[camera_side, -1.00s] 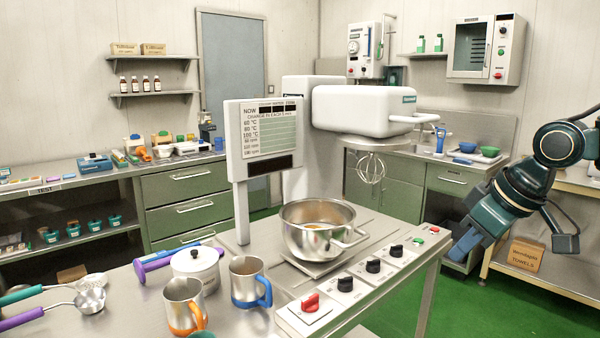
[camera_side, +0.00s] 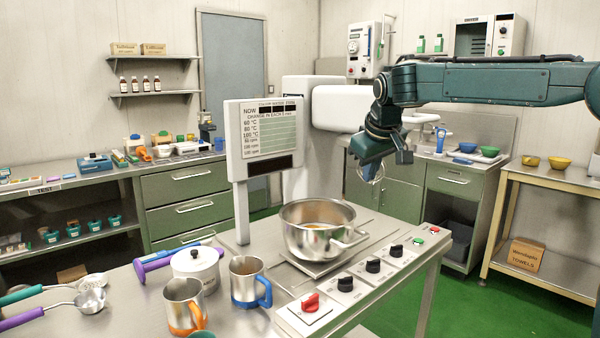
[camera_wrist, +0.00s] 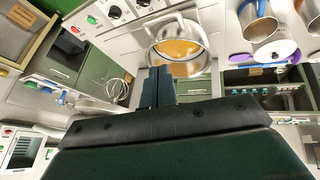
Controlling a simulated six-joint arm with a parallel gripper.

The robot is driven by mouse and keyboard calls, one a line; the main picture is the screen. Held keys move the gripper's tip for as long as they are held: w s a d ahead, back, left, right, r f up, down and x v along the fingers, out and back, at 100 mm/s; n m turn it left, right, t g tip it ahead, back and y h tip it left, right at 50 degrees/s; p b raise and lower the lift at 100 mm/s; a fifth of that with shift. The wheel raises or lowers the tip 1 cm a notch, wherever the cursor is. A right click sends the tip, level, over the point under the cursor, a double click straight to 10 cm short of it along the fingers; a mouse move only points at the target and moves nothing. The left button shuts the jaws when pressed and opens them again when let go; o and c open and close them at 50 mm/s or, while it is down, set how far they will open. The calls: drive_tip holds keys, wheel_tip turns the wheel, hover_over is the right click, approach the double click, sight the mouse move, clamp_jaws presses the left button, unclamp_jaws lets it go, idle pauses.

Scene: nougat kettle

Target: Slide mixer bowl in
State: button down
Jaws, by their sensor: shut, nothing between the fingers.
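The steel mixer bowl (camera_side: 318,232) stands upright on a plate on the bench, with its handle toward the right and some orange-brown contents inside. It also shows in the wrist view (camera_wrist: 182,52), with the contents visible. The white mixer head (camera_side: 338,108) is behind it, partly hidden by my arm. Its wire whisk (camera_side: 366,172) hangs below and is mostly covered by my gripper; it shows in the wrist view (camera_wrist: 116,88). My gripper (camera_side: 368,174) is shut and empty, pointing down, above and behind the bowl to its right, apart from it. The wrist view shows its closed fingers (camera_wrist: 158,75).
A sign panel (camera_side: 264,138) on a post stands left of the bowl. Two mugs (camera_side: 250,283) and a lidded white pot (camera_side: 197,266) stand at the front left. Control knobs (camera_side: 345,284) line the bench's right edge. The floor (camera_side: 470,300) to the right is clear.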

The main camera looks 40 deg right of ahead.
sight(344, 221)
drive_tip(key=w+d+f+m+g+h, duration=0.1)
drive_tip(key=w+d+f, duration=0.1)
drive_tip(key=w+f, duration=0.5)
drive_tip(key=w+d+f+m+g+h, duration=0.1)
drive_tip(key=w+d+f, duration=0.2)
drive_tip(key=w+f, duration=0.4)
drive_tip(key=w, duration=0.3)
drive_tip(key=shift+w, duration=0.15)
drive_tip(key=x, duration=0.3)
drive_tip(key=d+x, duration=0.1)
drive_tip(key=x, duration=0.3)
drive_tip(key=s+d+x, duration=0.1)
drive_tip(key=x, duration=0.3)
drive_tip(key=shift+r, duration=0.25)
drive_tip(key=shift+s+d+f, duration=0.15)
drive_tip(key=shift+d, duration=0.6)
